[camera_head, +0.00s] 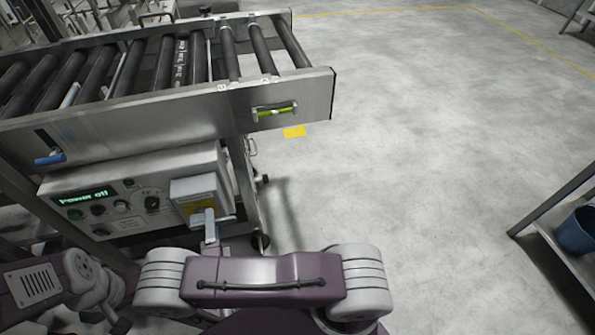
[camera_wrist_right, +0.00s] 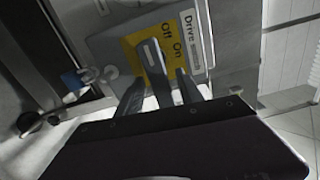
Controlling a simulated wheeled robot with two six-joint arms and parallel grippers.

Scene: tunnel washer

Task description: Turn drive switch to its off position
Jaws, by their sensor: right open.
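The drive switch box (camera_head: 197,190) is a grey box with a yellow plate on the right of the control panel's front. In the right wrist view its label (camera_wrist_right: 188,40) reads "Drive", with "Off" and "On" on the yellow plate. The dark switch handle (camera_wrist_right: 152,62) stands out from the plate, its end beside the word "Off". My right gripper (camera_wrist_right: 158,92) is open, one finger on each side of the handle; contact cannot be told. In the head view the right gripper (camera_head: 211,224) is at the box, partly hidden by my arm. My left gripper is not in view.
The control panel (camera_head: 125,190) has knobs, buttons and a green display (camera_head: 83,197) reading "Power off". A roller conveyor (camera_head: 160,100) overhangs it. A blue bucket (camera_head: 577,230) stands on a rack at the right. The floor between is clear.

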